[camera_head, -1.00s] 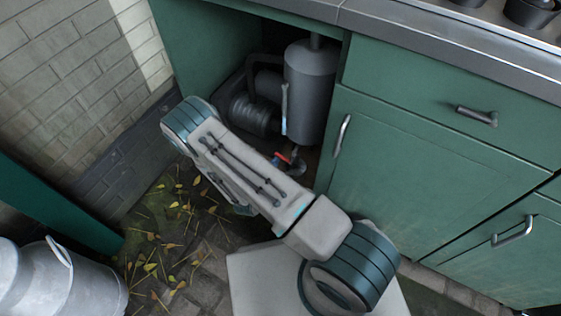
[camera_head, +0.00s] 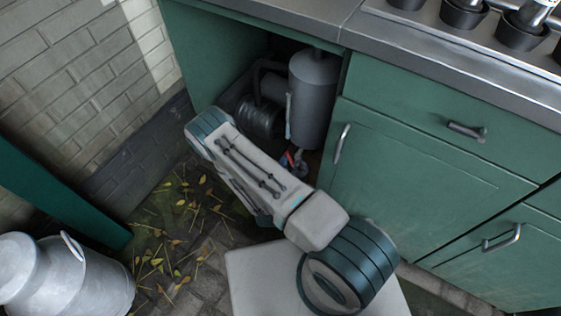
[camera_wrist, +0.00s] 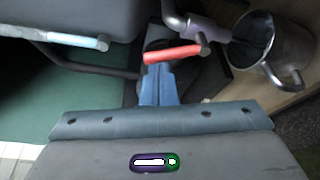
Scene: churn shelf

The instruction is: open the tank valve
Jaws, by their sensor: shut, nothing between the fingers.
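The grey tank (camera_head: 314,98) stands upright inside the open cabinet in the head view. The red valve handle (camera_head: 289,159) shows low below it, partly hidden by my arm. In the wrist view the red handle (camera_wrist: 172,54) is a short bar lying across a metal pipe, just ahead of my gripper (camera_wrist: 158,70). My gripper is shut and empty, its blue fingers pointing at the handle's left part. I cannot tell whether the fingertips touch it. In the head view the gripper is mostly hidden behind my arm.
A metal cup-shaped vessel (camera_wrist: 268,48) stands right of the handle. A pale blue-white bar (camera_wrist: 75,40) is at the left. The green cabinet door (camera_head: 415,190) bounds the right side. A milk churn (camera_head: 62,275) stands at the lower left. Leafy paving (camera_head: 185,225) is open.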

